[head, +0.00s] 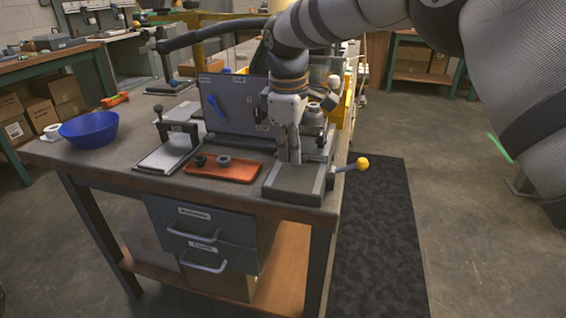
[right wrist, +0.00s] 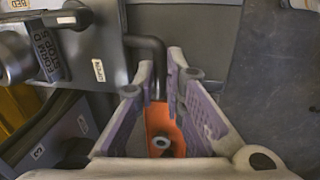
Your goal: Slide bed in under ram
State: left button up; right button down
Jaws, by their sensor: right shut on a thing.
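My right gripper (head: 290,158) hangs over the grey slab-like base (head: 298,178) of the press at the table's front right corner. In the right wrist view, its fingertips (right wrist: 161,82) are close together on a dark bent rod handle (right wrist: 150,43). The handle comes out of a grey plate (right wrist: 105,40), which I take to be the bed; a partly cut-off tag at the top left reads BED. A metal cylinder (head: 313,118), perhaps the ram, stands just right of the gripper. The gripper hides part of the press, and where the bed sits under the ram cannot be told. My left gripper is out of view.
An orange tray (head: 240,177) with small dark round parts lies left of the press. A small clamp fixture (head: 170,152) and a blue bowl (head: 88,130) stand farther left. A yellow-knobbed lever (head: 361,163) sticks out right over the table edge. A grey upright panel (head: 235,105) stands behind.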

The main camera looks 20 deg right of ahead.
jog(key=shift+w+d, duration=0.1)
jog(key=shift+d, duration=0.05)
jog(key=c, duration=1.9)
grip_release()
jog(key=shift+c, duration=0.2)
jog(key=shift+o, duration=1.4)
jog(key=shift+w, duration=0.15)
notch_tip(320, 180, up, 12)
jog(key=s+a, duration=0.1)
jog(key=shift+s, duration=0.4)
jog(key=shift+a+f, duration=0.1)
jog(key=shift+f, duration=0.05)
